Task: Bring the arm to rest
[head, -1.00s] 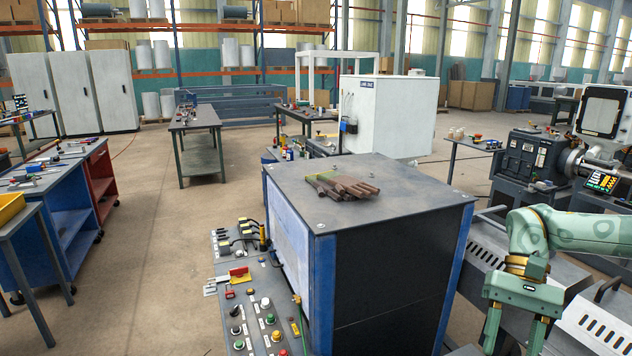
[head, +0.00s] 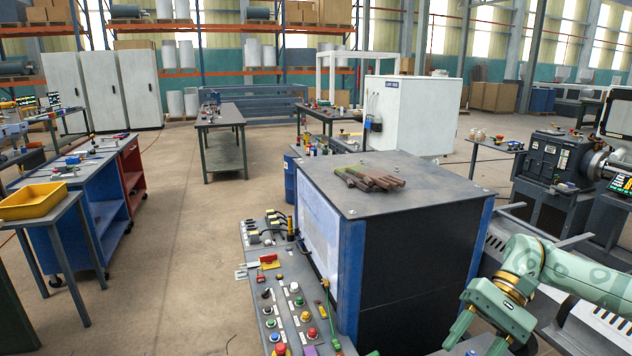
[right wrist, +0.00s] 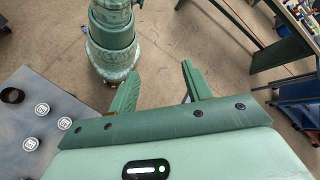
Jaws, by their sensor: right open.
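My right gripper (head: 478,338) is at the lower right of the head view, in front of the dark machine cabinet's right side. In the right wrist view its two green fingers (right wrist: 158,88) stand apart with nothing between them, above bare floor. The right arm comes in from the right edge. My left gripper is in neither view.
A yellow tray (head: 38,201) sits on a table at left. Open floor (head: 190,240) lies between.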

